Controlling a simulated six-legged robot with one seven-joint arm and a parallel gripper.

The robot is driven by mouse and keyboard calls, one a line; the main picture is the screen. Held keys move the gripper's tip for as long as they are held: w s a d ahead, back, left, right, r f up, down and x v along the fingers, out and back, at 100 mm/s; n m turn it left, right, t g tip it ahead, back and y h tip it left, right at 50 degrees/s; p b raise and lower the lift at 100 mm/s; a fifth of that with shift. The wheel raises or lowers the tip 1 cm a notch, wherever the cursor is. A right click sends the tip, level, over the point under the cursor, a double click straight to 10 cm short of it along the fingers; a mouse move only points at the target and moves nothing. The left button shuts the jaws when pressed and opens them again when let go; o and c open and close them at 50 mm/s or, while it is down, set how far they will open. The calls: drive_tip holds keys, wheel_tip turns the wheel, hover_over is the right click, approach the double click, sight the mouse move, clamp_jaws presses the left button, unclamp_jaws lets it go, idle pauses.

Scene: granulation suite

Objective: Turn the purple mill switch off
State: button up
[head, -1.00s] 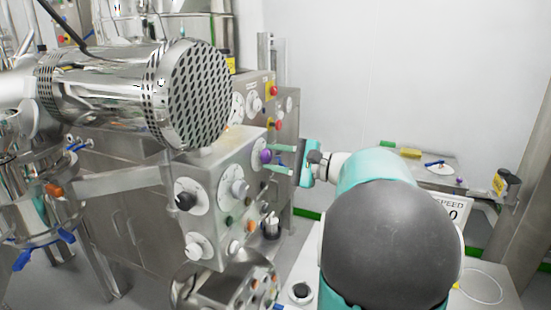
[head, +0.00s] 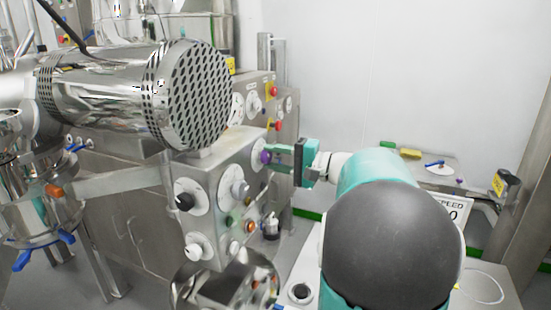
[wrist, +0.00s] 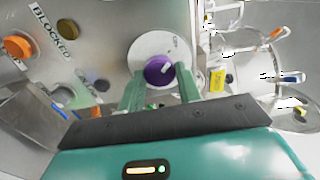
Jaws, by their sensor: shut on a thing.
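The purple mill switch (head: 265,157) is a round knob on a pale dial plate on the steel control box. In the wrist view the purple knob (wrist: 159,70) shows a white pointer mark, on a light disc (wrist: 172,47) with small lettering too blurred to read. My gripper (head: 276,155) reaches the knob from the right, with its teal fingers on it. In the wrist view my gripper (wrist: 160,84) has one finger on each side of the knob and is shut on it.
The control box also carries a black knob (head: 185,201), white knobs (head: 239,188) and an orange button (head: 250,227). A perforated motor cover (head: 200,95) juts out above it. A second panel with a red button (head: 276,125) stands behind. The wall side at right is open.

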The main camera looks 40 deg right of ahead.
drive_tip(key=o, duration=1)
drive_tip(key=v, duration=1.4)
